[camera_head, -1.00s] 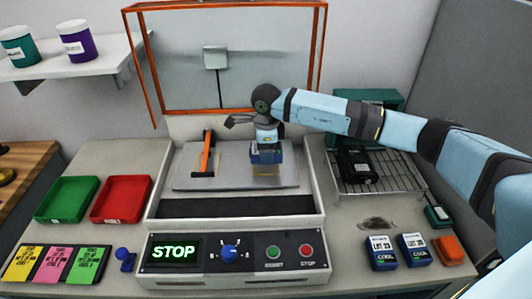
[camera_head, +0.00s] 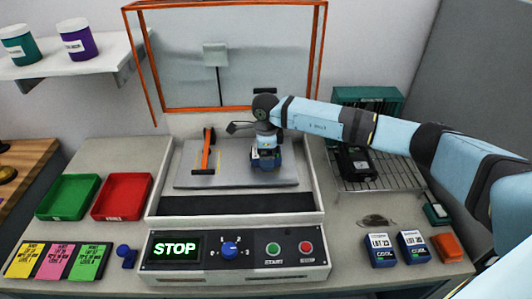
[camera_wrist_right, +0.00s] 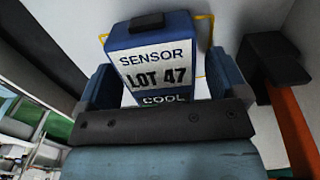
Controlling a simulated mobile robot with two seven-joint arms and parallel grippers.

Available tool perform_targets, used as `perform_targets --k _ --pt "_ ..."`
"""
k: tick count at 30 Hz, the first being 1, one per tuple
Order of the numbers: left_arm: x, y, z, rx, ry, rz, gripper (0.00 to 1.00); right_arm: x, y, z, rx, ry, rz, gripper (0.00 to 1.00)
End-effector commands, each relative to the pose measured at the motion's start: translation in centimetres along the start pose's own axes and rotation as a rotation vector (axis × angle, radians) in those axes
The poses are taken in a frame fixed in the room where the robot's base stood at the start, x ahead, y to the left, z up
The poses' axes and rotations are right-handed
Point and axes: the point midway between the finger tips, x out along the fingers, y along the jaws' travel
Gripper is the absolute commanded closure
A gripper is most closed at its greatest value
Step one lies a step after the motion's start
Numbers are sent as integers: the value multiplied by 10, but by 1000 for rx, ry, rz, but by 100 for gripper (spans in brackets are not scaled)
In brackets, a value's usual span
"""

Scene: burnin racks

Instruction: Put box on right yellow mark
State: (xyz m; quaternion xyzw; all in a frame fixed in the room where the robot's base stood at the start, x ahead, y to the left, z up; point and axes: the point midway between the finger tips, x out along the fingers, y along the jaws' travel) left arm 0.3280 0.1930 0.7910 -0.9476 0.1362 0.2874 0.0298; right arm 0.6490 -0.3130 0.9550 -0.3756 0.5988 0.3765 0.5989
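The box (camera_head: 265,159) is blue with a white label reading SENSOR LOT 47 COOL. It is upright at the right side of the grey plate in the open machine, low against the plate; I cannot tell if it bears its full weight there. In the right wrist view the box (camera_wrist_right: 158,65) sits between the two blue fingers of my right gripper (camera_wrist_right: 160,80), which are closed against its sides. The right yellow mark (camera_wrist_right: 212,42) shows as a thin outline beside and behind the box; the box hides the rest. My left gripper is not in view.
An orange and black bar (camera_head: 204,152) stands on the plate to the left, by another yellow line. The orange-framed lid (camera_head: 149,70) is raised behind. A rack (camera_head: 378,182) with a black device (camera_head: 356,163) is at the right. The STOP display (camera_head: 174,249) is in front.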

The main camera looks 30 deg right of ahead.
Motion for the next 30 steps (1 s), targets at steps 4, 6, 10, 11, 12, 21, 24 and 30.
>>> perform_targets --k 4,6,10,11,12,21,24,30 --pt "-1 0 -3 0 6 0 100 0 0 0 0 0 0 9" --pt "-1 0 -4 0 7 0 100 -1 0 0 0 0 0 9" --pt "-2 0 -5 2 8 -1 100 -8 -1 0 0 -1 -2 9" --pt "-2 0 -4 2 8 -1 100 -12 -1 0 0 -2 -2 9" --pt "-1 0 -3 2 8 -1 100 -18 -1 0 0 -1 -3 9" --pt "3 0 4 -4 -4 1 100 -66 -1 0 0 -1 -3 9" --pt "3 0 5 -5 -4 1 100 -74 0 0 0 0 0 9" --pt "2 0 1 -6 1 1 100 -79 0 0 0 0 0 9"
